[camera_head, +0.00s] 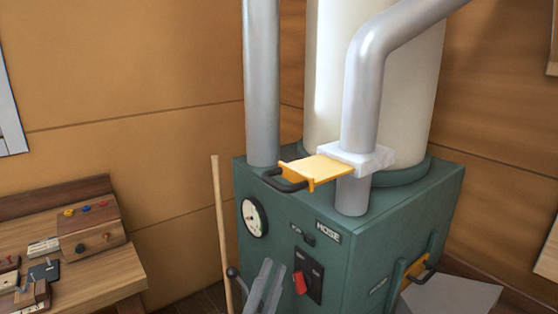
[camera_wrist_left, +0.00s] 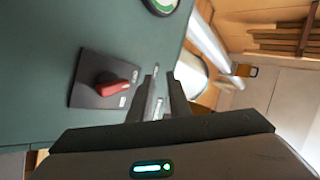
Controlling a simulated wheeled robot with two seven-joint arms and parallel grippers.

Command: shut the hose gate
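The hose gate is a yellow sliding plate (camera_head: 316,169) with a dark loop handle (camera_head: 284,182). It sticks out to the left of a white block (camera_head: 357,158) around the grey hose pipe (camera_head: 364,95), above the green machine. A good length of the plate shows outside the block. My left gripper (camera_head: 266,282) is low in front of the machine, below the handle and apart from it. In the left wrist view its two dark fingers (camera_wrist_left: 162,98) have a narrow gap with nothing held in it. My right gripper is not in view.
The green machine (camera_head: 283,235) carries a gauge (camera_head: 254,218) and a red switch (camera_head: 300,283), also close in the left wrist view (camera_wrist_left: 112,89). A second grey pipe (camera_head: 262,85) rises behind the handle. A wooden stick (camera_head: 220,225) leans left. A workbench (camera_head: 105,275) stands far left.

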